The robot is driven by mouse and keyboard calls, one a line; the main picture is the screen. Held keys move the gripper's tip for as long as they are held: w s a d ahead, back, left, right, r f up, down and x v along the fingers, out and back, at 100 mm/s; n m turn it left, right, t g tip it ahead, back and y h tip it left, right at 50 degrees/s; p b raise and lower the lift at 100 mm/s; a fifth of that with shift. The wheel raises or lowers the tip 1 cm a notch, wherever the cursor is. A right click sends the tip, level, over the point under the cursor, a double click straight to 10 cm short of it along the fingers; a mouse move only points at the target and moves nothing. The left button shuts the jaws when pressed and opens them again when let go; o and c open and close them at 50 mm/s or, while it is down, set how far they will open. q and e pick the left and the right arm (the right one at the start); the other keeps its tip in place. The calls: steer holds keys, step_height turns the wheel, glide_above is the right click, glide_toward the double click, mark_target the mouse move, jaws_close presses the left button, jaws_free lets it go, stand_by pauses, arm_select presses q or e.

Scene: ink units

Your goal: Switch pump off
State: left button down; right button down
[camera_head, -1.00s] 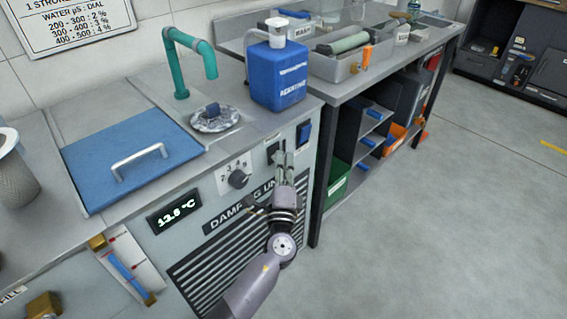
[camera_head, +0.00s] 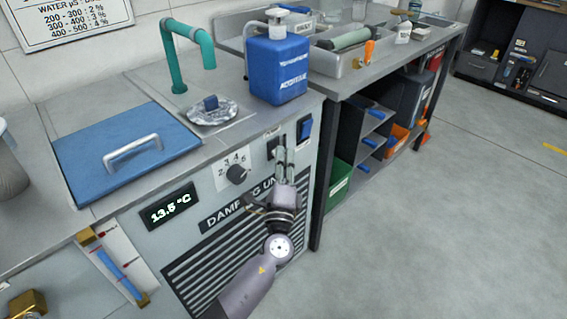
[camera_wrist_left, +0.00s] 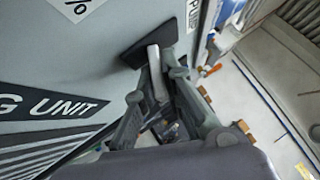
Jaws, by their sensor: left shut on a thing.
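The damping unit's front panel (camera_head: 210,178) carries a small dark switch plate (camera_head: 272,147) near its upper right corner. In the left wrist view, this dark plate (camera_wrist_left: 135,55) has a pale metal lever (camera_wrist_left: 154,62) standing out from it, beside a partly cut-off label (camera_wrist_left: 193,14) that seems to read "PUMP". My left gripper (camera_head: 284,158) is at the panel, with its fingers on either side of the lever and shut on it. My right gripper is not in view.
A blue rocker switch (camera_head: 305,128) sits right of the gripper. A dial (camera_head: 236,174) and a display (camera_head: 169,206) reading about 13.5 °C are to the left. A blue bottle (camera_head: 279,72) stands above on the worktop. Open floor (camera_head: 430,230) lies to the right.

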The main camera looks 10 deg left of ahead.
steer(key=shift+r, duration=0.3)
arm_select(q)
steer(key=c, duration=1.7)
jaws_free()
steer(key=v, duration=1.2)
steer(key=shift+f, duration=0.2)
